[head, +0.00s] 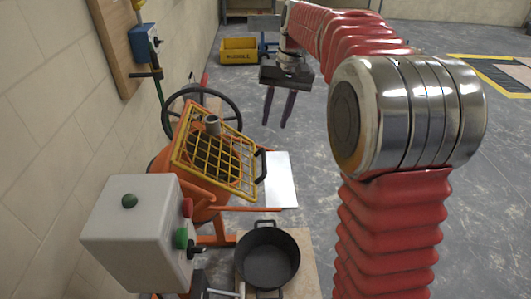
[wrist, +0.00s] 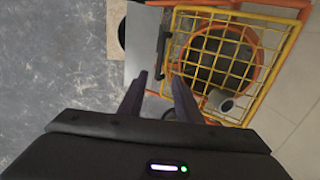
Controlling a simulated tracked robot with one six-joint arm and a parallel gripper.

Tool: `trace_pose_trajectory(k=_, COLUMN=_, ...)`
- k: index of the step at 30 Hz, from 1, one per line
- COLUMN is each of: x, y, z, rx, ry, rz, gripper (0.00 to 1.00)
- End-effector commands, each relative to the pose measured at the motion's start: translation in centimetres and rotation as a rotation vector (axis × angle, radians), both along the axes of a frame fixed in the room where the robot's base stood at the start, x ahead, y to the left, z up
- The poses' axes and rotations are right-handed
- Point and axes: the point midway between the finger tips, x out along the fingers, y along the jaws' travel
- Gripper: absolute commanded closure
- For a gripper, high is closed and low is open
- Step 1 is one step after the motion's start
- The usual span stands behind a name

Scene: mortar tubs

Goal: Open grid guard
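The grid guard (head: 240,150) is a yellow wire grid in an orange and yellow frame. It lies across the dark mouth of the orange mixer drum (head: 207,207). A black bar handle (head: 261,165) is on its right edge. In the wrist view the guard (wrist: 257,17) fills the upper right, with the handle (wrist: 162,56) on its left side. My gripper (head: 275,124) is open and empty, with its two dark fingers pointing down, above and beyond the handle in the head view. In the wrist view my gripper (wrist: 160,80) has its fingertips near the handle, apparently not touching it.
A grey control box (head: 140,230) with coloured buttons stands at the front left. A black handwheel (head: 237,100) is behind the guard. A black tub (head: 268,262) sits at the front, and a yellow tub (head: 240,50) at the back. Open floor lies to the right.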

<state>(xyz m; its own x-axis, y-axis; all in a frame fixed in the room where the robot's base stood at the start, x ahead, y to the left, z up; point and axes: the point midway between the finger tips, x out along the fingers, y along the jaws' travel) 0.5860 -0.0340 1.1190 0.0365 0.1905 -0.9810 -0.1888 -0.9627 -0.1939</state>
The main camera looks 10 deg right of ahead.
Motion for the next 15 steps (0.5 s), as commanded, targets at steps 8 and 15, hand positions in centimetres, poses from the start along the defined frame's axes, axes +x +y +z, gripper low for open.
trace_pose_trajectory(k=8, x=0.0, y=0.1, z=-0.1, rx=0.000, ry=0.000, rz=0.001, gripper=0.69)
trace_pose_trajectory(k=15, x=0.0, y=0.4, z=-1.7, rx=0.000, ry=0.002, rz=0.001, gripper=0.69)
